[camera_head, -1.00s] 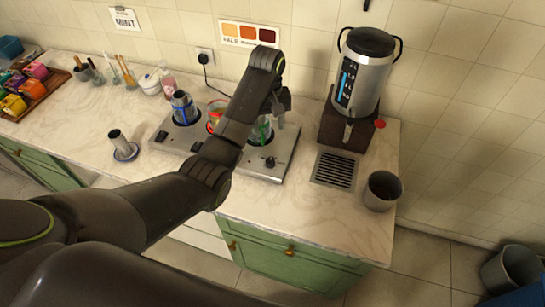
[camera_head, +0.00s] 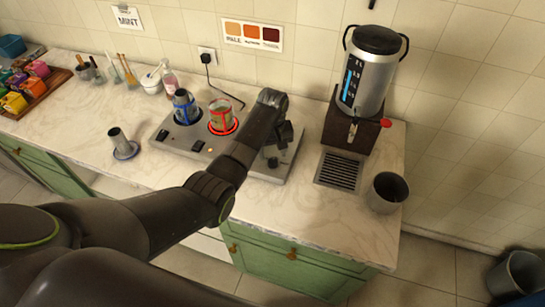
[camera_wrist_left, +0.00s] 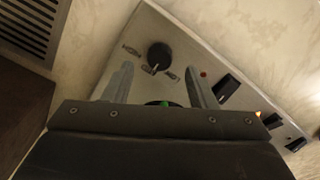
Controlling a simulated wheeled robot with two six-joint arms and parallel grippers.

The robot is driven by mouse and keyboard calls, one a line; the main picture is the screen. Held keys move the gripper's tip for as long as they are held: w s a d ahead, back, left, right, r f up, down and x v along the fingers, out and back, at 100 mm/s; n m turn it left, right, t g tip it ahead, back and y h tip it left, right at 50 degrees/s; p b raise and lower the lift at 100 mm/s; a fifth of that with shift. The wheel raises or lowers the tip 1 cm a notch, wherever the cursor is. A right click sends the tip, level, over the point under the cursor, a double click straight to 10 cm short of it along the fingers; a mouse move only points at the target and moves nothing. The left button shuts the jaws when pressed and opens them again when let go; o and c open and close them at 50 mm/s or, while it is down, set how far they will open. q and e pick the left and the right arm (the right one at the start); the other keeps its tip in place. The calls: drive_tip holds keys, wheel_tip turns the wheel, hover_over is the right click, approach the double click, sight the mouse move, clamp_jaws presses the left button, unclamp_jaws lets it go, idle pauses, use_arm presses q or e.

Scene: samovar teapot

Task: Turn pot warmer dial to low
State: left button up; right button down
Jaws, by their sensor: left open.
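The pot warmer (camera_head: 180,143) is a silver plate on the counter with several round wells and small black switches. Its black dial (camera_wrist_left: 159,55) shows in the left wrist view, with small markings around it too blurred to read surely. My left gripper (camera_wrist_left: 158,72) is open and empty, its two fingers apart with the dial beyond and between their tips. In the head view my left gripper (camera_head: 281,142) is low over the warmer's right end, beside the dial (camera_head: 272,162). The arm hides the right well there. My right gripper is out of view.
A blue-ringed metal pot (camera_head: 184,107) and a red-ringed glass pot (camera_head: 220,116) stand in the warmer. An orange lamp (camera_wrist_left: 258,114) glows by the switches. The samovar (camera_head: 366,75), drain grille (camera_head: 338,171) and grey cup (camera_head: 388,190) are to the right.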

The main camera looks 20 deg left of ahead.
sight(272, 161)
use_arm(q)
drive_tip(key=shift+f, duration=1.85)
drive_tip(key=c, duration=1)
